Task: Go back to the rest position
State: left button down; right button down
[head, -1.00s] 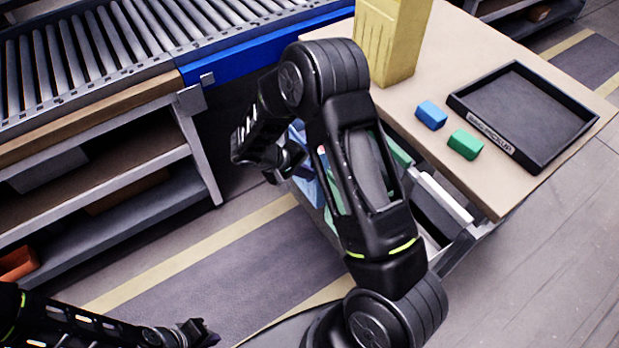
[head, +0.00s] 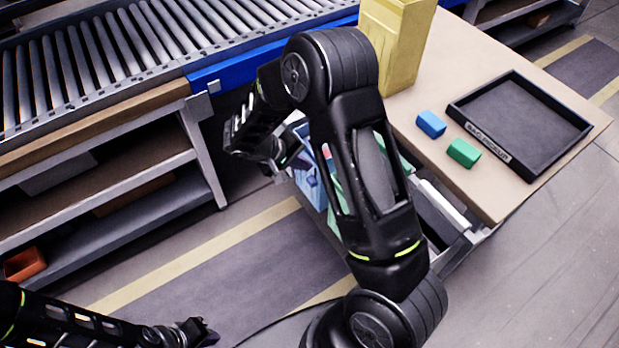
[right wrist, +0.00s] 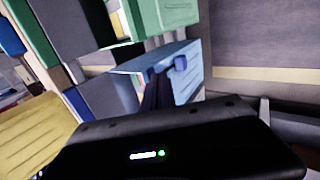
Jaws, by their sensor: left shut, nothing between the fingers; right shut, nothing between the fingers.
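My left gripper (head: 205,334) is at the bottom left of the head view, shut and empty above the floor. My right arm rises through the middle of the head view and bends down to the left. My right gripper (head: 278,163) is at the left side of the table, near a blue bin (head: 308,178) beneath the tabletop; the arm partly hides this area. In the right wrist view, its dark fingers (right wrist: 156,90) are together and empty, in front of a light blue bin wall (right wrist: 188,84). Whether they touch it, I cannot tell.
The table (head: 455,190) holds a yellow bin (head: 393,45), a blue block (head: 431,124), a green block (head: 464,152) and a black tray (head: 520,125). A roller conveyor (head: 100,60) and shelves (head: 120,200) stand at left. Striped floor (head: 210,270) is open between.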

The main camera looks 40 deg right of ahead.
notch_tip(320, 180, up, 2)
jog(key=shift+r+p, duration=0.15)
jog(key=shift+p, duration=0.2)
dwell(0.4)
jog(key=s+a+f+n+y, duration=0.1)
jog(key=s+a+f+y, duration=0.2)
jog(key=a, duration=0.4)
jog(key=s+a+f+n+t+y+p, duration=0.1)
jog(key=a+f+y, duration=0.25)
jog(key=a, duration=0.35)
jog(key=s+a+f+n+y, duration=0.1)
jog(key=s+a+f+y, duration=0.25)
jog(key=a, duration=0.45)
jog(key=s+a+f+m+p, duration=0.1)
jog(key=s+a+m, duration=0.1)
jog(key=s, duration=0.4)
jog(key=s+a+f+m+y+p, duration=0.1)
jog(key=s+a+f+m, duration=0.1)
jog(key=s, duration=0.5)
jog(key=shift+a+m+y, duration=0.3)
